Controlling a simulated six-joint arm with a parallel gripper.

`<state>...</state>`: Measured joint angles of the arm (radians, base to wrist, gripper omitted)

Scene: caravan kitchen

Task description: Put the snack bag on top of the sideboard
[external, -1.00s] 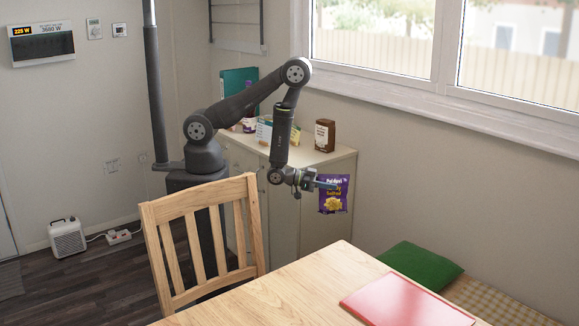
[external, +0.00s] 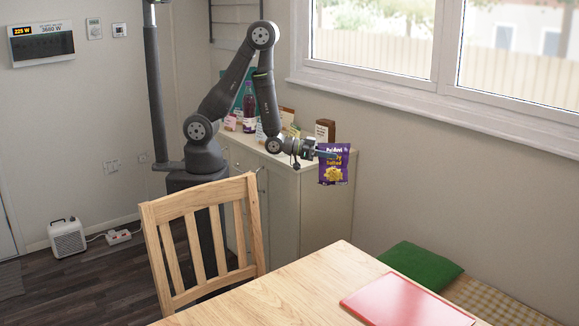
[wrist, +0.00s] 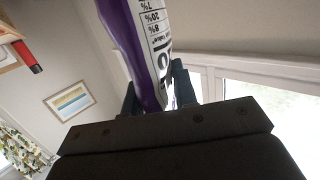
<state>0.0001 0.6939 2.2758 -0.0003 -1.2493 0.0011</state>
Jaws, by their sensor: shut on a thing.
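The snack bag (external: 334,168) is purple with a yellow picture and hangs upright in my gripper (external: 326,154). It also fills the upper middle of the wrist view (wrist: 140,50), between the two dark fingers. My gripper is shut on the bag near its upper left side. The sideboard (external: 328,205) is a cream cabinet behind and left of the bag. The bag is in front of its right end in the picture, around the height of its top. The gap between bag and sideboard cannot be told.
A wooden chair (external: 205,215) and table (external: 270,292) are in front. The window sill (external: 430,108) runs behind on the right.

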